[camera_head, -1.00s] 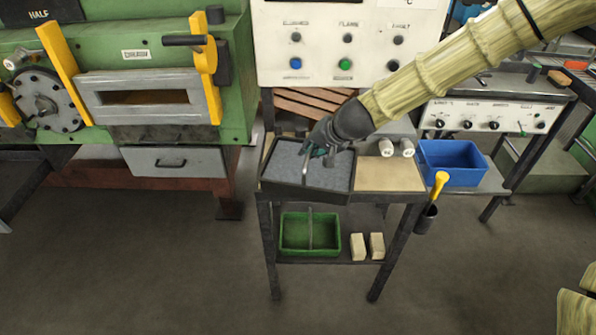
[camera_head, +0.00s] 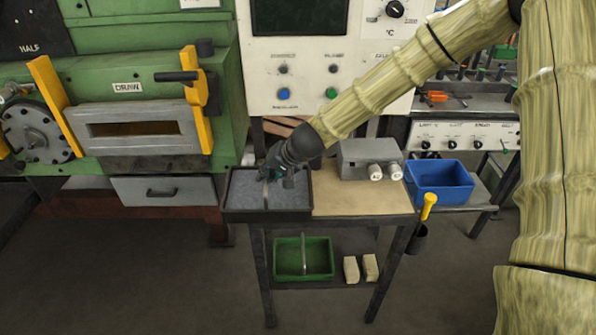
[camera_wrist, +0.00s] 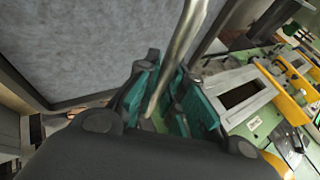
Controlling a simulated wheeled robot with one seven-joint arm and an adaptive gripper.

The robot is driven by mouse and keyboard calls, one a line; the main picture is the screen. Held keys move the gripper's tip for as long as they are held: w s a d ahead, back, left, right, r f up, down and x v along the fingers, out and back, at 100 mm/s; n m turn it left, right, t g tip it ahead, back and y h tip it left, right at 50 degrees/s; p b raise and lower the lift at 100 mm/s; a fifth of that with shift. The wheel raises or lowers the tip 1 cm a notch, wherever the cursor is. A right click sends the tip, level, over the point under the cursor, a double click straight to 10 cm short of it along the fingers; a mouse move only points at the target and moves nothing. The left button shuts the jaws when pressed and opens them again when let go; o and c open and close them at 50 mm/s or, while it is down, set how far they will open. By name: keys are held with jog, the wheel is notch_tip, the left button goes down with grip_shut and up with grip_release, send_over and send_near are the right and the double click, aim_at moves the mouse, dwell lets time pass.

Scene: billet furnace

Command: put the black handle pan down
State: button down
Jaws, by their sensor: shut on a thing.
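The black handle pan (camera_head: 232,207) has a dark rim, a flat grey inside and a thin pale metal handle. It is at the left end of the stand's tan top (camera_head: 365,198) and reaches out past the left front leg. I cannot tell whether its underside touches the stand. My gripper (camera_head: 274,176) is over the pan, shut on its handle. In the wrist view the handle (camera_wrist: 183,42) passes between the teal fingers (camera_wrist: 165,100), with the pan's grey inside (camera_wrist: 100,45) beyond. The fingers partly hide the handle.
A grey box with two white cylinders (camera_head: 365,160) stands at the back of the stand. A blue bin (camera_head: 440,187) is to the right. A green handled pan (camera_head: 290,262) and two pale blocks (camera_head: 360,268) are on the lower shelf. The tan top's middle is clear.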

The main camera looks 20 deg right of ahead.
jog(key=p, duration=0.4)
send_over(296, 187)
jog(key=shift+w+a+f, duration=0.1)
jog(key=shift+f, duration=0.25)
jog(key=shift+f+p, duration=0.5)
jog(key=shift+f, duration=1.25)
jog(key=shift+f, duration=0.1)
jog(key=c, duration=1.9)
grip_release()
jog(key=shift+f, duration=0.1)
jog(key=o, duration=0.4)
jog(key=shift+r, duration=0.2)
jog(key=shift+b+v, duration=1.1)
jog(key=shift+v, duration=4.9)
